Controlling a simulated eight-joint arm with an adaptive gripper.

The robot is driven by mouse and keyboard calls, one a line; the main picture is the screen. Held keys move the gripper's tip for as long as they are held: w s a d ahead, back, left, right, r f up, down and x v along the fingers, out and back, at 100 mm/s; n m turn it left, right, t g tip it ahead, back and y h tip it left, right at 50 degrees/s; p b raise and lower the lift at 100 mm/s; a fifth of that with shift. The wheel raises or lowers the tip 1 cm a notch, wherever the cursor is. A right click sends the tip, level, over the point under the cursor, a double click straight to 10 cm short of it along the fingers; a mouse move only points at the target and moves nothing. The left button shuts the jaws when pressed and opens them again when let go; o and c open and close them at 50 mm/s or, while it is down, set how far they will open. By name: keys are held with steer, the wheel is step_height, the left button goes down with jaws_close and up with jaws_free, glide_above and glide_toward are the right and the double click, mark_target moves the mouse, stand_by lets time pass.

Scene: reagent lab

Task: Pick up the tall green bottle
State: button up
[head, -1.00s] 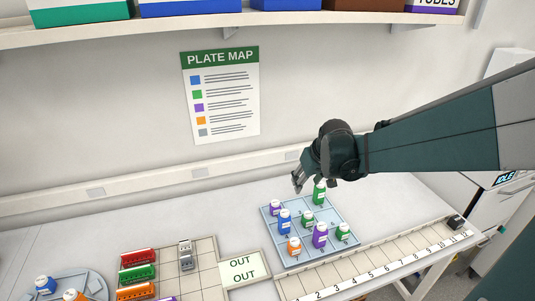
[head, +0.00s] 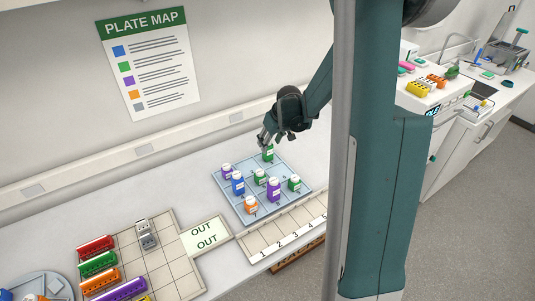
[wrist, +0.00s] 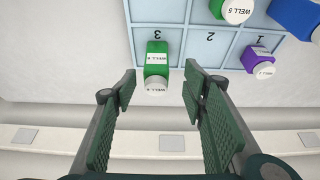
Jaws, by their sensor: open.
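The tall green bottle (head: 268,154) stands upright at the back corner of the blue gridded tray (head: 293,204). In the wrist view the green bottle (wrist: 156,60), with a white cap and label, stands in the cell marked 3. My gripper (head: 264,140) is above and just behind it in the head view. In the wrist view my open gripper (wrist: 158,88) has its two fingers on either side of the bottle's line, with the bottle between and just beyond the tips. Nothing is held. Whether the fingers touch the bottle cannot be seen, but gaps show on both sides.
The tray also holds purple bottles (head: 273,188), a blue bottle (head: 238,183), an orange bottle (head: 250,204) and shorter green bottles (head: 294,183). A numbered strip (head: 290,235) runs along the front. A rack board (head: 170,260) lies left. The wall is close behind.

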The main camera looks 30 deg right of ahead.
mark_target(270, 146)
steer(key=shift+w+d+f, duration=0.1)
steer(key=shift+d+f, duration=0.25)
steer(key=shift+f, duration=0.05)
steer(key=shift+f, duration=0.15)
steer(key=shift+x, duration=1.15)
steer(key=shift+w+f, duration=0.1)
steer(key=shift+f, duration=0.05)
steer(key=shift+x, duration=2.45)
steer(key=shift+c, duration=0.4)
steer(key=c, duration=0.9)
